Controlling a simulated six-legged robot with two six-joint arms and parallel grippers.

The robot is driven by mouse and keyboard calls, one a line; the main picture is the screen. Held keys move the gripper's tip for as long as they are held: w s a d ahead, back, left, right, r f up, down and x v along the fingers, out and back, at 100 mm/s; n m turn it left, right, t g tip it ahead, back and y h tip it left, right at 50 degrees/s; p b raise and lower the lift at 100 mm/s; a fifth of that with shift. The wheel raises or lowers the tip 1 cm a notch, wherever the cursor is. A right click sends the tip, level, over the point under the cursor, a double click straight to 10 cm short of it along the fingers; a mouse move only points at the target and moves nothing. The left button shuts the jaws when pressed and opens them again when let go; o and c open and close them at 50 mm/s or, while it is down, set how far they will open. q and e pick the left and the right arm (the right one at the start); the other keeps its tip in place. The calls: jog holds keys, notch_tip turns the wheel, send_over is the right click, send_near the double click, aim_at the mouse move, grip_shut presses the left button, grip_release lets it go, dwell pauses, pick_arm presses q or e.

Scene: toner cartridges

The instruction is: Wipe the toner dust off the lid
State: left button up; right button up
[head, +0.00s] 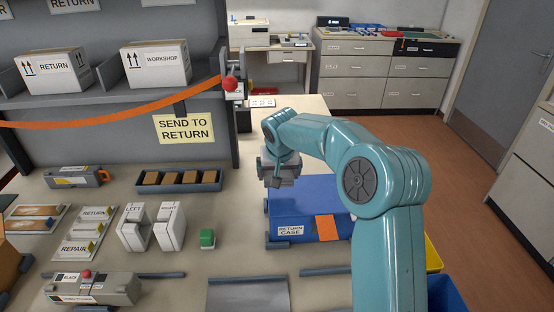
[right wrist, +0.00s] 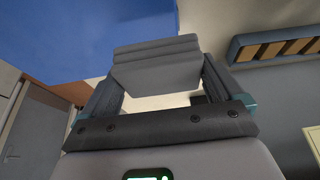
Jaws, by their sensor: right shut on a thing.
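The blue return case (head: 290,216), with a "RETURN CASE" label and an orange patch on its front, stands at the middle right of the bench in the head view. My right arm covers part of its lid. My right gripper (head: 279,178) is over the case's left part, shut on a grey ridged pad-like thing. In the right wrist view the grey thing (right wrist: 158,65) sits between the two fingers, with blue surface beyond it. I cannot tell whether it touches the lid. No dust can be made out. My left gripper is not in view.
A green block (head: 207,238), white LEFT and RIGHT holders (head: 167,228) and a dark tray of brown blocks (head: 179,188) lie left of the case. A grey cartridge (head: 95,289) is at front left. An orange strap (head: 130,115) hangs before the shelf.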

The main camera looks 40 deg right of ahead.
jog(key=shift+s+d+r+p, duration=0.1)
jog(key=shift+r+p, duration=0.15)
jog(key=shift+r, duration=0.3)
jog(key=shift+s+d+r+p, duration=0.1)
jog(key=shift+r+p, duration=0.1)
jog(key=shift+r, duration=0.3)
jog(key=shift+a+r, duration=0.1)
jog(key=shift+r, duration=0.2)
jog(key=shift+w+a+r, duration=0.1)
jog(key=shift+w, duration=0.1)
jog(key=shift+s, duration=0.15)
